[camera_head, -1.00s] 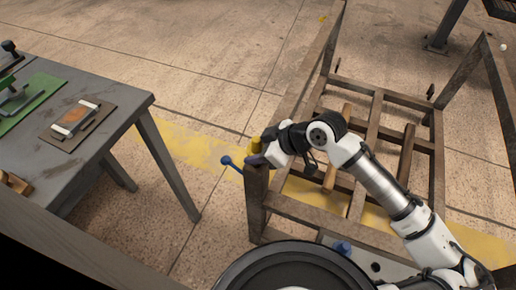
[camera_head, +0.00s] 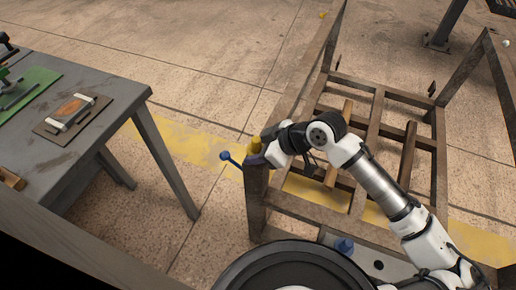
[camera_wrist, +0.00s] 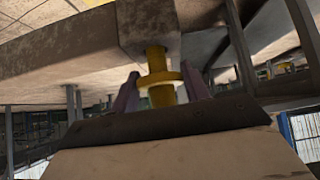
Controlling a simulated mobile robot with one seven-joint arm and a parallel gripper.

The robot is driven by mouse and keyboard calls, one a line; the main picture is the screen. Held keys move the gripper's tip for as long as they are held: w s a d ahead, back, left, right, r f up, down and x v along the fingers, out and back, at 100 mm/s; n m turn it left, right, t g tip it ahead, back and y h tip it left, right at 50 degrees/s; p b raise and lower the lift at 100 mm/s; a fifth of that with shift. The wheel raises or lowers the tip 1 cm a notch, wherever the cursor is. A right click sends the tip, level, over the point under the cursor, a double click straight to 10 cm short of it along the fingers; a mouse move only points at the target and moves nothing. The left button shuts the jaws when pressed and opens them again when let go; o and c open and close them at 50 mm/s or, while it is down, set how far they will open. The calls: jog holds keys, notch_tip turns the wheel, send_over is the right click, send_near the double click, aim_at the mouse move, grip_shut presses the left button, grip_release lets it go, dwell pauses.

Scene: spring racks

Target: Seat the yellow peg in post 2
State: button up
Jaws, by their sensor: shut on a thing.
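The yellow peg (camera_head: 256,145) stands upright at the top of the near-left corner post (camera_head: 257,200) of the brown rack in the head view. My gripper (camera_head: 259,157) is beside it, at the post top. In the wrist view the yellow peg (camera_wrist: 160,92), with its wide collar, sits between the two purple fingers of my gripper (camera_wrist: 162,88), which is shut on it. One end of the peg meets the brown post (camera_wrist: 147,25) there. How deep the peg goes into the post is hidden. No number shows on the post.
A blue-knobbed rod (camera_head: 230,160) sticks out left of the post. Another blue part (camera_head: 344,246) is near my base. A grey table (camera_head: 75,150) with a green tool and a brown plate (camera_head: 72,115) stands left. Open floor lies between table and rack.

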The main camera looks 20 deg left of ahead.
jog(key=shift+f+b, duration=0.5)
jog(key=shift+f, duration=0.05)
jog(key=o, duration=1.4)
jog(key=v, duration=1.4)
jog(key=shift+a, duration=0.1)
